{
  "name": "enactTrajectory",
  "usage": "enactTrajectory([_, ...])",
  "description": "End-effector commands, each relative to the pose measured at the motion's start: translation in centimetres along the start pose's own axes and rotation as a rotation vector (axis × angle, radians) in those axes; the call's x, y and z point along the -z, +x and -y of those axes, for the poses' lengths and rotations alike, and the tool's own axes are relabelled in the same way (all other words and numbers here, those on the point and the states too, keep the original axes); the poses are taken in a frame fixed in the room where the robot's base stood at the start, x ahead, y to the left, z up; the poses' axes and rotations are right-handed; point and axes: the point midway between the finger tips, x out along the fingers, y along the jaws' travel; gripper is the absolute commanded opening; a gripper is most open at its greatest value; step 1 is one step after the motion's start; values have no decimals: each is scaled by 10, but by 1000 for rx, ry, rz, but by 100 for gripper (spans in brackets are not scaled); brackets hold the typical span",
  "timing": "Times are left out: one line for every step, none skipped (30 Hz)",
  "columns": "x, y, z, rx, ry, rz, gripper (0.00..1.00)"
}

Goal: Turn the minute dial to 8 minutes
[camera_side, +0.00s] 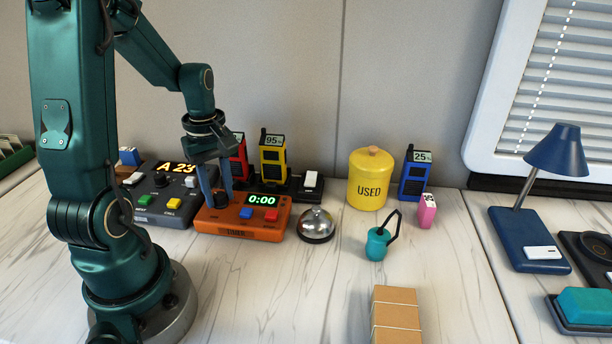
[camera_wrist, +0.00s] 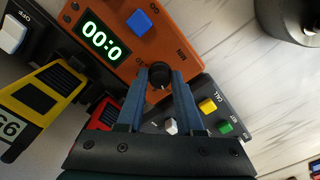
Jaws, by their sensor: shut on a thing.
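The orange timer (camera_side: 240,226) sits on the table with a green display (camera_side: 261,200) reading 0:00. A blue button (camera_side: 247,213) and a red button (camera_side: 271,216) are on its face. The black minute dial (camera_side: 221,203) is at the timer's left end. My gripper (camera_side: 217,195) points down and is shut on the dial. In the wrist view the dial (camera_wrist: 160,84) sits between the two blue fingertips (camera_wrist: 160,73), with a MIN label beside it. The display (camera_wrist: 101,38) also reads 0:00 there, turned round. The fingers hide the dial's sides.
A dark console (camera_side: 165,210) showing A 23 stands left of the timer. Red (camera_side: 239,160) and yellow (camera_side: 273,158) radios stand behind it. A silver bell (camera_side: 317,226) is close on the right, then a teal can (camera_side: 376,243). The table front is mostly clear.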

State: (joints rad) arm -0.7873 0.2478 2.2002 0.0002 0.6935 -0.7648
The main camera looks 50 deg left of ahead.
Motion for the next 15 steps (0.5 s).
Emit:
enactTrajectory([0, 0, 0, 0, 13, 0, 0])
enactTrajectory([0, 0, 0, 0, 24, 0, 0])
enactTrajectory([0, 0, 0, 0, 39, 0, 0])
enactTrajectory([0, 0, 0, 0, 54, 0, 0])
enactTrajectory([0, 0, 0, 0, 69, 0, 0])
enactTrajectory([0, 0, 0, 0, 94, 0, 0])
enactTrajectory([0, 0, 0, 0, 113, 0, 0])
enactTrajectory([0, 0, 0, 0, 134, 0, 0])
enactTrajectory([0, 0, 0, 0, 165, 0, 0])
enactTrajectory([0, 0, 0, 0, 190, 0, 0])
enactTrajectory([0, 0, 0, 0, 216, 0, 0])
enactTrajectory([0, 0, 0, 0, 252, 0, 0])
enactTrajectory([0, 0, 0, 0, 280, 0, 0])
enactTrajectory([0, 0, 0, 0, 308, 0, 0])
enactTrajectory([0, -1, 0, 0, 346, 0, 0])
